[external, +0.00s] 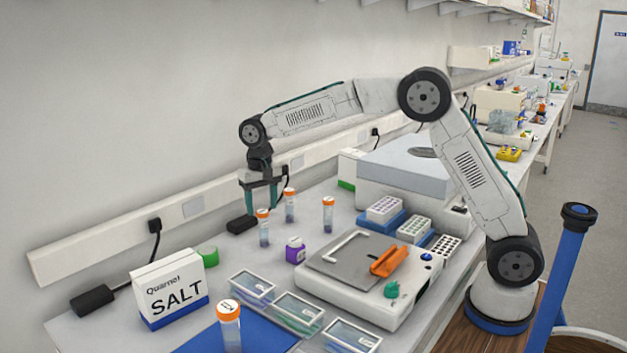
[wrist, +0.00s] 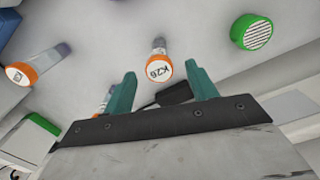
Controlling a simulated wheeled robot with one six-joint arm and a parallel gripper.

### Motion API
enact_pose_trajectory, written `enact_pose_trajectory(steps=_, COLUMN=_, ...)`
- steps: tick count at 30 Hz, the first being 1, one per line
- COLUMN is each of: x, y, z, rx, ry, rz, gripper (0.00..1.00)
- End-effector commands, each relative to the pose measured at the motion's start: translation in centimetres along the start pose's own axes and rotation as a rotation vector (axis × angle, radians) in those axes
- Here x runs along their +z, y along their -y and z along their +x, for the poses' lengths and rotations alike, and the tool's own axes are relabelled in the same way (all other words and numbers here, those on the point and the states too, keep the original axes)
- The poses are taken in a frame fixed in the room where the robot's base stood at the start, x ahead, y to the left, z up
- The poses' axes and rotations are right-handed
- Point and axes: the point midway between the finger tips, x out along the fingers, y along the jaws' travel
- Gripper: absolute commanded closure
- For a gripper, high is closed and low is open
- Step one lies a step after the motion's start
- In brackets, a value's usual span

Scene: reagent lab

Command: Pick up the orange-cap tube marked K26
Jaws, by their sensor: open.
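The orange-cap tube marked K26 (wrist: 158,70) shows in the wrist view between and just beyond my fingertips, its cap facing the camera. In the external view it appears to be the upright tube (external: 264,232) just below my gripper (external: 262,203). My gripper's green fingers are open, also in the wrist view (wrist: 160,74), and hold nothing. Two other orange-cap tubes (external: 290,207) (external: 328,215) stand to its right in the external view. One (wrist: 22,74) is at the wrist view's left, its mark unclear; the other (wrist: 105,96) is partly hidden by a finger.
A green-capped item (wrist: 252,31) lies at the upper right of the wrist view. A purple-capped box (external: 295,251) and a balance-like device (external: 350,262) stand nearby. A salt box (external: 172,286) and another orange-cap tube (external: 229,325) are in front. A black plug block (external: 240,224) lies behind.

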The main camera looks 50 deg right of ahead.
Motion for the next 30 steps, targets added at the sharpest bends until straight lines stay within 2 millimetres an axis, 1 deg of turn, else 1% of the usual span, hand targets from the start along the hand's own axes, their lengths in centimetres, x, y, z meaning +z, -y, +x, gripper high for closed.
enact_pose_trajectory(steps=9, x=0.1, y=-0.1, z=4.5, rx=0.002, ry=0.002, rz=0.000, gripper=0.43)
enact_pose_trajectory(steps=12, x=0.1, y=-0.2, z=5.5, rx=0.001, ry=0.002, rz=-0.001, gripper=0.43)
enact_pose_trajectory(steps=15, x=0.1, y=-0.1, z=5.8, rx=0.000, ry=0.001, rz=-0.001, gripper=0.43)
enact_pose_trajectory(steps=20, x=0.1, y=-0.1, z=5.8, rx=0.000, ry=0.000, rz=-0.001, gripper=0.43)
enact_pose_trajectory(steps=21, x=0.1, y=-0.1, z=5.8, rx=0.000, ry=0.000, rz=-0.001, gripper=0.48)
enact_pose_trajectory(steps=23, x=0.1, y=-0.1, z=5.8, rx=0.000, ry=0.000, rz=-0.001, gripper=0.65)
enact_pose_trajectory(steps=24, x=0.1, y=-0.1, z=5.8, rx=0.000, ry=0.000, rz=-0.001, gripper=0.76)
enact_pose_trajectory(steps=25, x=0.1, y=-0.1, z=5.8, rx=0.000, ry=0.000, rz=-0.001, gripper=0.85)
enact_pose_trajectory(steps=26, x=0.1, y=-0.1, z=5.8, rx=0.000, ry=0.000, rz=-0.001, gripper=0.90)
enact_pose_trajectory(steps=30, x=0.1, y=-0.1, z=5.8, rx=0.000, ry=0.000, rz=-0.001, gripper=0.90)
